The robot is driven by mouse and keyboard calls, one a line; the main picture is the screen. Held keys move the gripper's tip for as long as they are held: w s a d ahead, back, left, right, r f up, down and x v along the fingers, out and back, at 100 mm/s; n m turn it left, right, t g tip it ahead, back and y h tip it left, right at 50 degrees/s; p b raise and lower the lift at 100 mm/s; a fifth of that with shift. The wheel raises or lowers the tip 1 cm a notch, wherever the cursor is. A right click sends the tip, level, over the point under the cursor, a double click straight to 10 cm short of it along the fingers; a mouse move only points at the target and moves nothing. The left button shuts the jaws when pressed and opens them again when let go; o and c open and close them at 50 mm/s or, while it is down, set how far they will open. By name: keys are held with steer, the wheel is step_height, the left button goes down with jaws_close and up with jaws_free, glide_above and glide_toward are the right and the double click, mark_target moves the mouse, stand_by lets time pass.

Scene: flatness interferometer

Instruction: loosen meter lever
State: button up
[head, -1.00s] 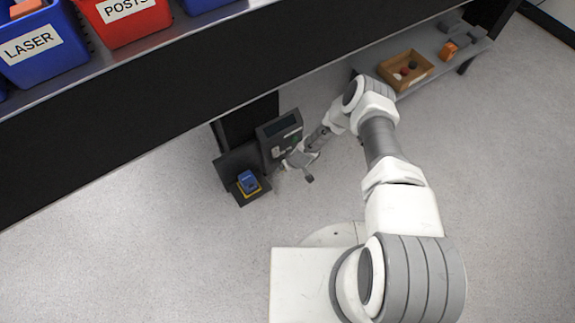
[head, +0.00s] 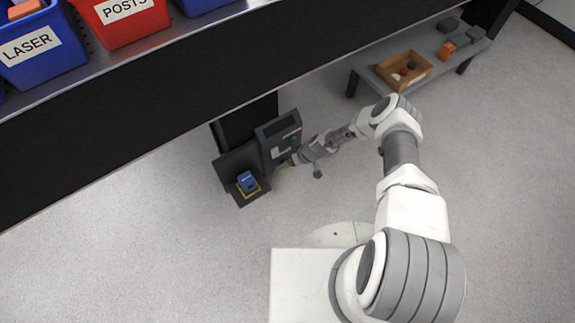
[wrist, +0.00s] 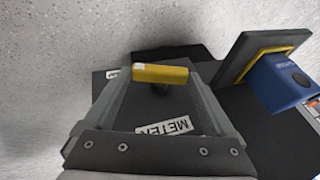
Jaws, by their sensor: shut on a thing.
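The meter (head: 279,136) is a dark grey box with a screen, on a black post below the shelf. In the wrist view its dark face with a METER label (wrist: 165,128) lies beneath my gripper. The meter lever is a yellow bar (wrist: 160,74) on a dark stub, lying crosswise between my fingertips. My gripper (wrist: 161,78) is shut on the lever, with a finger at each end of it. In the head view my gripper (head: 296,158) is at the right side of the meter, and the lever is too small to make out clearly.
A blue block (head: 248,181) sits on a yellow-edged black plate (head: 243,201) left of the meter; it also shows in the wrist view (wrist: 283,80). A low grey bench with a wooden tray (head: 388,81) stands at the back right. Blue and red bins line the shelf above.

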steer(key=shift+w+d+f+m+g+y, duration=0.1)
steer(key=shift+d+f+m+g+y, duration=0.1)
steer(key=shift+g+y, duration=0.35)
steer(key=shift+w+d+f+m+g+y, duration=0.1)
steer(key=shift+m+g+y, duration=0.15)
steer(key=shift+y, duration=0.9)
steer(key=o, duration=1.1)
steer(key=shift+c, duration=0.2)
steer(key=p+v, duration=0.5)
steer(key=v, duration=1.2)
steer(key=shift+w+d+r, duration=0.2)
steer(key=shift+w, duration=0.15)
steer(key=shift+c, duration=0.2)
